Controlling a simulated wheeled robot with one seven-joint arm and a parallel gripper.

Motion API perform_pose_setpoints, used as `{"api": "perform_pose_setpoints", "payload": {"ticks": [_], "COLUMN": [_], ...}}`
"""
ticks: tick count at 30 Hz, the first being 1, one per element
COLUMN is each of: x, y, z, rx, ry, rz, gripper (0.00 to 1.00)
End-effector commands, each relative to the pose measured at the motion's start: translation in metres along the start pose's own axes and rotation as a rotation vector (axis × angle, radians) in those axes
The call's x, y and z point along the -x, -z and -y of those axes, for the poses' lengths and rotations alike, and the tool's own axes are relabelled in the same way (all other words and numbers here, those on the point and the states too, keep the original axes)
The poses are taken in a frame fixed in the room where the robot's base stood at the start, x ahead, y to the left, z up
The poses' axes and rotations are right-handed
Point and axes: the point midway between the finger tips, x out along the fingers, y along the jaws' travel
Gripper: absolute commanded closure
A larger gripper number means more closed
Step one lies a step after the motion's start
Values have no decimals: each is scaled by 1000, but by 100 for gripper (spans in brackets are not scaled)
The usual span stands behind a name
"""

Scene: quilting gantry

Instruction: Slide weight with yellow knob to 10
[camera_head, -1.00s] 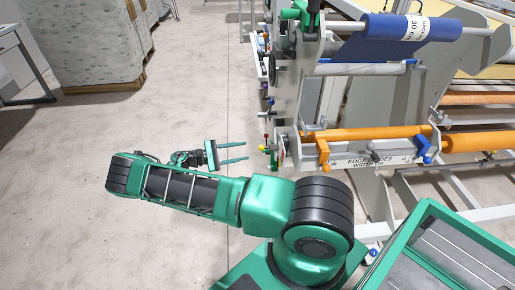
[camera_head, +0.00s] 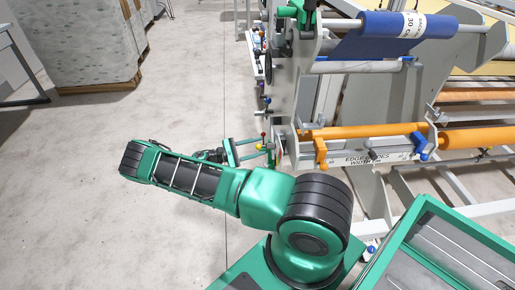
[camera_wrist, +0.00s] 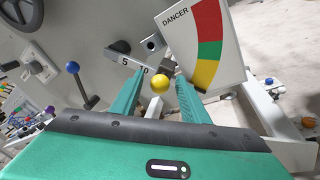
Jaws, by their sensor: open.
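The yellow knob (camera_wrist: 159,84) shows between the two green fingers of my gripper (camera_wrist: 157,90) in the wrist view. A dark weight (camera_wrist: 168,69) sits just behind it. A white scale (camera_wrist: 130,63) with the numbers 5 and 10 runs beside it, and the knob appears near the 10 end. The weight's exact reading cannot be told. My gripper is open, with a finger on each side of the knob; I see no clear contact. In the head view my gripper (camera_head: 258,147) is at the machine's left side, by the yellow knob (camera_head: 259,147).
A DANCER gauge (camera_wrist: 208,45) with red, green and yellow bands stands close to the right finger. A blue-knobbed lever (camera_wrist: 80,81) is to the left. A red knob (camera_head: 263,134) is just above the yellow one. The floor (camera_head: 190,90) left of the machine is clear.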

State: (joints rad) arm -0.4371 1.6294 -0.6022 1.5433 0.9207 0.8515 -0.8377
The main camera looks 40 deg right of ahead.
Motion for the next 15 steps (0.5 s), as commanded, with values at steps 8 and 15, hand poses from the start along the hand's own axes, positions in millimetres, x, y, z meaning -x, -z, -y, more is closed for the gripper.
{"api": "perform_pose_setpoints", "payload": {"ticks": [8, 15], "x": [-7, -7], "y": [0, 0], "z": [0, 0], "rx": [0, 0], "ry": [0, 0], "rz": [-1, 0], "gripper": [59, 85]}}
